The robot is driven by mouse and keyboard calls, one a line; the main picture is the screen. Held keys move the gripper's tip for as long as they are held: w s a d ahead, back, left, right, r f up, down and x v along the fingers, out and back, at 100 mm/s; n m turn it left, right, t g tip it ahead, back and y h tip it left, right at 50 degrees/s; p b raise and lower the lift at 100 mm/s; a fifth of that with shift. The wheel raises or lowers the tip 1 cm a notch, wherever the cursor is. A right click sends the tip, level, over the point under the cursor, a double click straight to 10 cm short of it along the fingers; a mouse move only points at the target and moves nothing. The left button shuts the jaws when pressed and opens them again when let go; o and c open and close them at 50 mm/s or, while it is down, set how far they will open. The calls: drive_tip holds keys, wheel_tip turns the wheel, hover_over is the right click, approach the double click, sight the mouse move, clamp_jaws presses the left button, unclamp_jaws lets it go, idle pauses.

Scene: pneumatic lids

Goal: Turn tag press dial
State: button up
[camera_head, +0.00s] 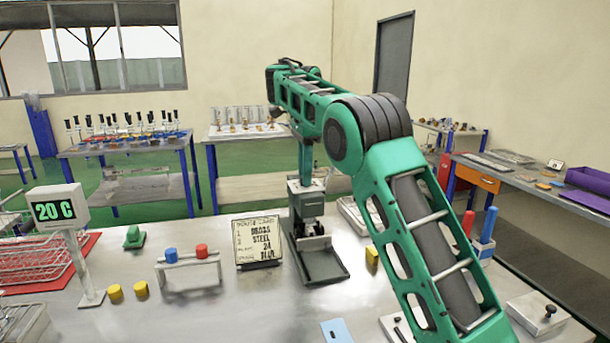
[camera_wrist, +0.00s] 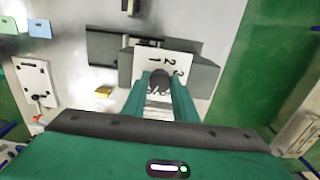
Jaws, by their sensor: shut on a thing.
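The tag press (camera_head: 318,262) stands on the steel table in the head view, a dark grey device with a flat base and an upright part. In the wrist view its dial is a dark round knob (camera_wrist: 159,80) in front of a white plate (camera_wrist: 178,66) marked with numerals 1, 2 and 3. My gripper (camera_wrist: 160,84) is shut on the knob, one teal finger on each side. The fingers hide the knob's sides and part of the plate. In the head view my arm reaches over the press and hides part of it.
A written card (camera_head: 258,241) stands left of the press. A small rack (camera_head: 190,275) with blue and red caps, yellow cylinders (camera_head: 141,289) and a "20 C" display (camera_head: 57,210) are farther left. A yellow block (camera_head: 372,256) lies right of the press.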

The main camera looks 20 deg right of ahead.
drive_tip(key=shift+w+r, duration=0.1)
drive_tip(key=shift+n, duration=0.3)
drive_tip(key=n, duration=0.2)
drive_tip(key=shift+n, duration=0.3)
drive_tip(key=n, duration=1)
drive_tip(key=shift+d+n, duration=0.1)
drive_tip(key=shift+n, duration=2.1)
drive_tip(key=o, duration=1)
drive_tip(key=shift+o, duration=0.2)
